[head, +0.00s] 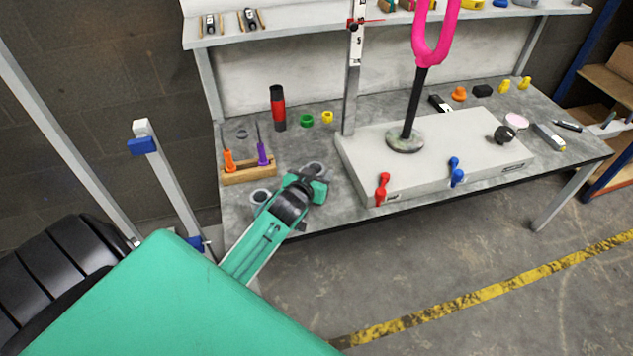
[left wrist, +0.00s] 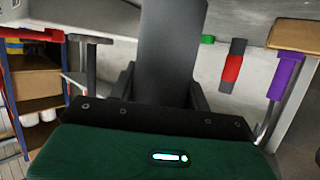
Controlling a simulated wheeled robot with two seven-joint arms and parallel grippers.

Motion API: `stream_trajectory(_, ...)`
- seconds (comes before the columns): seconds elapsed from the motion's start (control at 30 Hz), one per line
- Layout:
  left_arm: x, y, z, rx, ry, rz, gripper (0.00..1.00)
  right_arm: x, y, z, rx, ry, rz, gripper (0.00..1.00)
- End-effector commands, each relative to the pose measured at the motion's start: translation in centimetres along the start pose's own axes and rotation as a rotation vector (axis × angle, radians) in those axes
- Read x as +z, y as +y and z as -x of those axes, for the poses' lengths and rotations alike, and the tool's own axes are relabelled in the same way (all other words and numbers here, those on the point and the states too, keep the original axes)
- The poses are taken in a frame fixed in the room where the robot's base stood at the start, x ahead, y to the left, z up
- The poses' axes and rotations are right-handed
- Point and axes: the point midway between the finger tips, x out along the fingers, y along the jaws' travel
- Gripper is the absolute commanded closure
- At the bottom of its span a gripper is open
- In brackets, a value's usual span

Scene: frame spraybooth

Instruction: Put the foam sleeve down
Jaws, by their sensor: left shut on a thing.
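My left gripper (head: 312,182) is over the front left edge of the workbench, and its fingers are mostly hidden in the head view. In the left wrist view the gripper (left wrist: 162,90) is shut on a long dark grey piece, which I take to be the foam sleeve (left wrist: 172,45). The sleeve stretches away from the jaws between the two fingers. In the head view the sleeve is hard to make out behind the gripper. Whether it touches the bench top cannot be told. My right gripper is not in view.
The grey workbench (head: 335,222) holds a wooden screwdriver rack (head: 248,174), a red and black cylinder (head: 278,108) and a pale base block (head: 460,135) with red and blue clamps. A pink fork (head: 432,45) stands on it. The bench's right end holds several small items.

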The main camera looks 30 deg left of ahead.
Motion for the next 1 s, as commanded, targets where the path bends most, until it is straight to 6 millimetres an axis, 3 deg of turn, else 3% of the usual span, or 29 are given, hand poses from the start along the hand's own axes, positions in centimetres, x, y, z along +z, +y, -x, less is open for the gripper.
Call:
stream_trajectory(0.13, 2.5, 0.0, -0.9, -0.001, -0.005, 0.000, 0.86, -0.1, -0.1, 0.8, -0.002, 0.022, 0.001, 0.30)
stream_trajectory(0.53, 3.0, 0.1, -1.1, 0.000, -0.002, 0.001, 0.86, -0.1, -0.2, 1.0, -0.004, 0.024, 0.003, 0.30)
stream_trajectory(0.57, 2.9, 0.1, -1.1, 0.000, -0.001, 0.001, 0.46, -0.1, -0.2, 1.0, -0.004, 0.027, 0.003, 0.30)
stream_trajectory(0.63, 2.9, 0.1, -1.0, 0.000, -0.002, 0.001, 0.32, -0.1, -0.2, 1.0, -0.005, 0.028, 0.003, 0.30)
stream_trajectory(1.0, 2.6, 0.0, -0.8, 0.000, -0.001, 0.000, 0.30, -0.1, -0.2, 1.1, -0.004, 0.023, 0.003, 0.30)
